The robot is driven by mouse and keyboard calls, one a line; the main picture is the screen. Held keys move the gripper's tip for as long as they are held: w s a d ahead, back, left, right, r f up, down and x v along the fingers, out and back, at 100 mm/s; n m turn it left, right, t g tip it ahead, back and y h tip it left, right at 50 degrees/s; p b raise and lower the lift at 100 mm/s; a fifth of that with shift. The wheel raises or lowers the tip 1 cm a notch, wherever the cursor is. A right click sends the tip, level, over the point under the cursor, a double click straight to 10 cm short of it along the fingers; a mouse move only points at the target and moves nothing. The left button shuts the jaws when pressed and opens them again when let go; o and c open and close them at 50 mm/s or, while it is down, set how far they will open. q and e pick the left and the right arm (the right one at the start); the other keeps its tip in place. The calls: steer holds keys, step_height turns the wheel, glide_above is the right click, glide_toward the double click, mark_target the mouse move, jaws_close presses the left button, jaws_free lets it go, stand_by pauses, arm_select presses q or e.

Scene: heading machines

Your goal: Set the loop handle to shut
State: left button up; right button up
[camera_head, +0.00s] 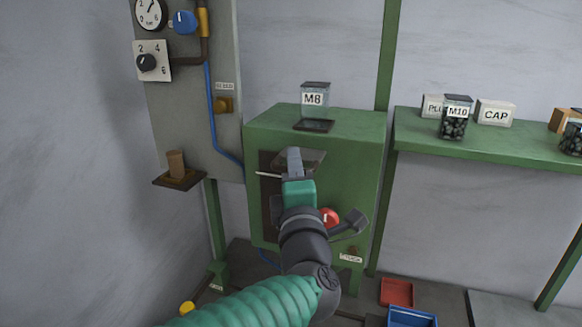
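No label that I can read names the loop handle, so I cannot tell for sure which part it is. A blue handle (185,21) sits beside a brass pipe at the top left of the grey panel. A dark grey lever (350,224) shows at the front of the green machine, right of a red button (329,217). My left gripper (294,160), green with grey fingers, reaches up in front of the machine's opening. I cannot tell whether its fingers are apart. My arm hides part of the machine front. My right gripper is not in view.
The green machine (260,130) carries a jar marked M8 (315,98) and a dark tray. A green shelf (490,151) at right holds jars and boxes. The grey panel (175,105) has a gauge and a dial. Red (397,292) and blue (412,317) bins stand low.

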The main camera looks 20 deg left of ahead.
arm_select(q)
steer(key=shift+d, duration=0.35)
steer(key=shift+c, duration=0.5)
steer(key=shift+w+d, duration=0.15)
steer(key=shift+d, duration=0.1)
steer(key=shift+c, duration=1.2)
steer(key=shift+a+f, duration=0.1)
steer(key=shift+a, duration=0.1)
steer(key=shift+c, duration=1.2)
steer(key=shift+a, duration=0.85)
jaws_close()
steer(key=shift+d, duration=0.1)
steer(key=shift+d+f, duration=0.1)
